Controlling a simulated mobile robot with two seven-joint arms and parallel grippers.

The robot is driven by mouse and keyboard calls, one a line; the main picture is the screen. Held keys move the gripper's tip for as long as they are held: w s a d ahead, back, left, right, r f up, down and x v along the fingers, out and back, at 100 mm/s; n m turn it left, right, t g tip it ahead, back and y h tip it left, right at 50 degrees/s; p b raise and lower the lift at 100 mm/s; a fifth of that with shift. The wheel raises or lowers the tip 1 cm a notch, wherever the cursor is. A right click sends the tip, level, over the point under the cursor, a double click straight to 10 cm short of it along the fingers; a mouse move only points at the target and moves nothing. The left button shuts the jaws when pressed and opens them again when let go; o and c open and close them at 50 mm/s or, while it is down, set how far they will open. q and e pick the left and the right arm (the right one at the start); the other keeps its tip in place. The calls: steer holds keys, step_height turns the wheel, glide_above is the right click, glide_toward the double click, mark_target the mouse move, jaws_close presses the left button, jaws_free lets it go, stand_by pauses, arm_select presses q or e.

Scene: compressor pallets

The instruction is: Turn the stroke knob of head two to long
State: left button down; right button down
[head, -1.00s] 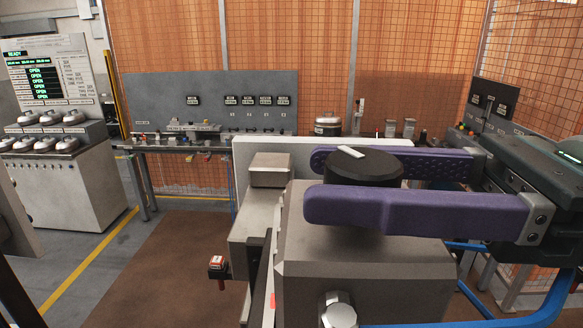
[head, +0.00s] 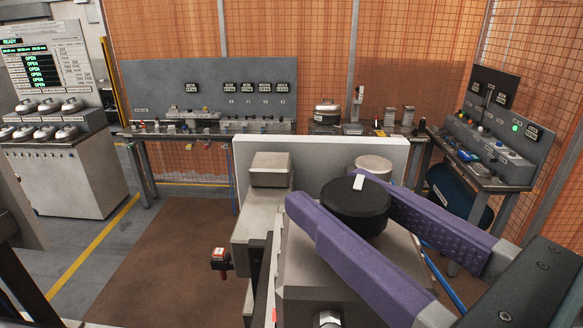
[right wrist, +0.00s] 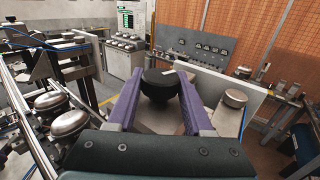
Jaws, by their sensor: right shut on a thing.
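The black round stroke knob (head: 352,207) with a white pointer mark sits on top of a grey metal head block (head: 318,265). In the head view its white mark points toward the back, leaning slightly right. My right gripper (head: 337,204) reaches in from the lower right, its two purple fingers on either side of the knob and shut on it. The knob (right wrist: 160,86) also shows between the purple fingers in the right wrist view, with its white mark at the upper right. The left gripper is not in view.
A white upright plate (head: 320,150) stands right behind the head block. A grey box-shaped block (head: 270,170) is left of the knob and a round metal cap (head: 374,169) behind it. Benches with panels line the mesh fence. Brown floor at left is clear.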

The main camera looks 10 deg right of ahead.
steer(key=shift+m+t+h, duration=0.5)
steer(key=shift+m+h, duration=1.1)
steer(key=shift+h, duration=0.7)
steer(key=shift+a+h, duration=0.1)
steer(key=shift+h, duration=0.2)
steer(key=shift+c, duration=1.5)
jaws_free()
